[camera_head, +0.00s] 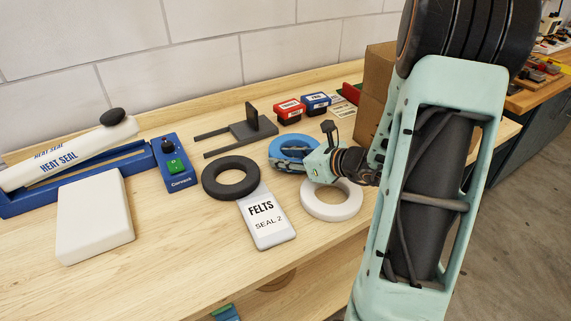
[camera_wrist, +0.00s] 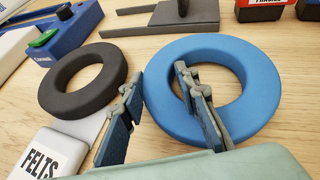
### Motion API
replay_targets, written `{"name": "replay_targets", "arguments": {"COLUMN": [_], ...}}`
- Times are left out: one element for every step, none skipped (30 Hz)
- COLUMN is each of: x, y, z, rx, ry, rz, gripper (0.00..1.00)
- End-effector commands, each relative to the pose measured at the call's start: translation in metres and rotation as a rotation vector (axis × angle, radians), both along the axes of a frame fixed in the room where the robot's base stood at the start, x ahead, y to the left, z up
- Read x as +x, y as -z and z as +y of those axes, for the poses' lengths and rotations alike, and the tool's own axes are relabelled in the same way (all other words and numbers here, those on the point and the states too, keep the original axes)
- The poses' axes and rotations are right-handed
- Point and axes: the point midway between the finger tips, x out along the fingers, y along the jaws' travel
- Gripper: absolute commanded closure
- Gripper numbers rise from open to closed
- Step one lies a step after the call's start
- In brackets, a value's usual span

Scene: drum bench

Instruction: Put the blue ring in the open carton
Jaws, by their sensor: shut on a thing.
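The blue ring (camera_head: 274,147) lies on the bench, and in the wrist view the blue ring (camera_wrist: 255,68) is seen from close above. My gripper (camera_wrist: 160,78) straddles the ring's near-left wall, one finger outside and one in the hole, shut on it. In the head view my gripper (camera_head: 293,163) comes in from the right and covers the ring's near part. The ring looks flat, at or very near the bench top. A brown cardboard carton (camera_head: 377,57) stands to the right at the back, partly hidden by my arm; its opening cannot be made out.
A black ring (camera_head: 207,187) lies left of the blue ring, touching a grey "FELTS" plate (camera_head: 268,222). A white ring (camera_head: 332,212) lies in front. A dark grey stand (camera_head: 251,132) and red (camera_head: 290,108) and blue (camera_head: 315,102) small boxes are behind. A heat sealer (camera_head: 80,178) is left.

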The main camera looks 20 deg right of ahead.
Motion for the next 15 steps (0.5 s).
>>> {"name": "replay_targets", "arguments": {"x": [-0.0006,-0.0007,-0.0008,-0.0008,-0.0008,-0.0008,-0.0008,-0.0008,-0.0008,-0.0008,-0.0008,-0.0007,-0.0007,-0.0007,-0.0008], "y": [0.0089,0.0097,0.0097,0.0091,0.0085,0.0078,0.0077,0.0076,0.0076,0.0079,0.0088,0.0104,0.0116,0.0099,0.0096], "z": [0.0007,0.0010,0.0011,0.0012,0.0011,0.0011,0.0010,0.0010,0.0010,0.0009,0.0010,0.0009,0.0009,0.0009,0.0008], "rx": [0.000,0.000,0.000,-0.001,-0.001,-0.001,0.000,0.000,-0.001,-0.001,-0.001,-0.001,-0.001,-0.001,-0.001], "ry": [0.000,0.001,0.001,0.000,0.000,0.000,0.001,0.001,0.002,0.002,0.002,0.002,0.002,0.002,0.002], "rz": [0.000,0.000,0.000,-0.001,-0.001,-0.001,0.000,0.000,0.000,0.000,0.000,0.000,0.000,0.000,0.000], "gripper": [0.81,0.81,0.81,0.81,0.81,0.81,0.81,0.81,0.81,0.81,0.81,0.81,0.81,0.68,0.64]}}
